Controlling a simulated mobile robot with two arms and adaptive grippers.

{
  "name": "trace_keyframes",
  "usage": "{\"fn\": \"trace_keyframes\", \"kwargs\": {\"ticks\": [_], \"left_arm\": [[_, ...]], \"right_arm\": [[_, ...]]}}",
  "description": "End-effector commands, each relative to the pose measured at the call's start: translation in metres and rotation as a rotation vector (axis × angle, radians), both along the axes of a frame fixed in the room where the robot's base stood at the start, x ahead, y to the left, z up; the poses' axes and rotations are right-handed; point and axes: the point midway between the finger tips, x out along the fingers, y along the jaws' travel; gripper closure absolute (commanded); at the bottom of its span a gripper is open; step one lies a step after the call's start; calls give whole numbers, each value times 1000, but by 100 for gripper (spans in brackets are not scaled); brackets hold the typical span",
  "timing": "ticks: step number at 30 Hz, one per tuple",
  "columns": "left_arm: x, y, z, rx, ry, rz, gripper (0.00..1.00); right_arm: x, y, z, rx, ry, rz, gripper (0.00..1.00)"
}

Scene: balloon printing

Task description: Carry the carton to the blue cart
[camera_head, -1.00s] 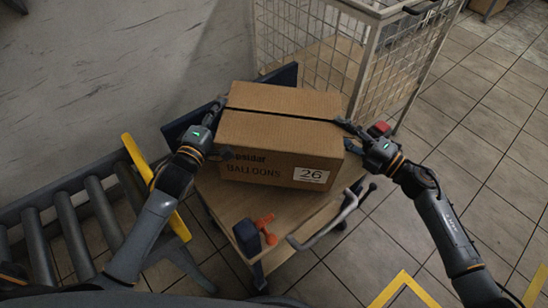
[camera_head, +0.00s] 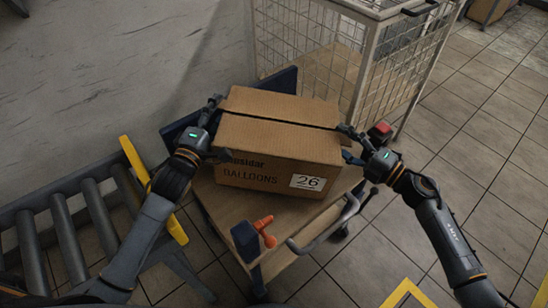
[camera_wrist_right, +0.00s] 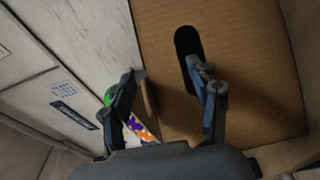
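The brown cardboard carton (camera_head: 270,135), marked "BALLOONS" with a "26" label, rests on a wooden-topped cart with dark blue panels (camera_head: 235,235). My left gripper (camera_head: 222,128) is at the carton's left side, its two fingers spread apart. My right gripper (camera_head: 345,143) is at the right side, also with fingers spread. In the right wrist view, the carton wall (camera_wrist_right: 255,60) has a dark hand hole; one finger of my right gripper (camera_wrist_right: 165,85) overlaps that hole and the other is out past the carton's edge. Contact of the left fingers is hidden.
A roller conveyor (camera_head: 70,230) with a yellow guard (camera_head: 150,190) stands at left. A white wire cage cart (camera_head: 340,60) is just behind the carton. The cart has a grey handle (camera_head: 325,235) and an orange lever (camera_head: 264,230). Tiled floor at right is open.

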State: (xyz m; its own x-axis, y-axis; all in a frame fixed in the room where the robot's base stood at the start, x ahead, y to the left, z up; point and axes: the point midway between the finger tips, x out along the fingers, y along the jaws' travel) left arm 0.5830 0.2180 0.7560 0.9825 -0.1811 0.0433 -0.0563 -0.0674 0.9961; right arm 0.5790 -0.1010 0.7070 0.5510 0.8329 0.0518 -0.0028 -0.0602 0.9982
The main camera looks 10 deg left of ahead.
Motion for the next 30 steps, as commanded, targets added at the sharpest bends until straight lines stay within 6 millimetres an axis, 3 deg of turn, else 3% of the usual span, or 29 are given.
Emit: {"fn": "trace_keyframes", "kwargs": {"ticks": [1,4,8,20,30], "left_arm": [[-6,-8,-38,-7,61,-8,38],[-6,-8,-38,-7,61,-8,38],[-6,-8,-39,-7,61,-8,18],[-10,-7,-38,-6,59,-8,18],[-55,2,-22,-4,29,-5,18]], "right_arm": [[0,1,-5,2,-1,2,39],[0,1,-5,3,-2,3,39],[0,2,-4,4,-3,4,39],[0,2,-3,6,-4,5,39],[0,3,-3,6,-4,5,39]]}}
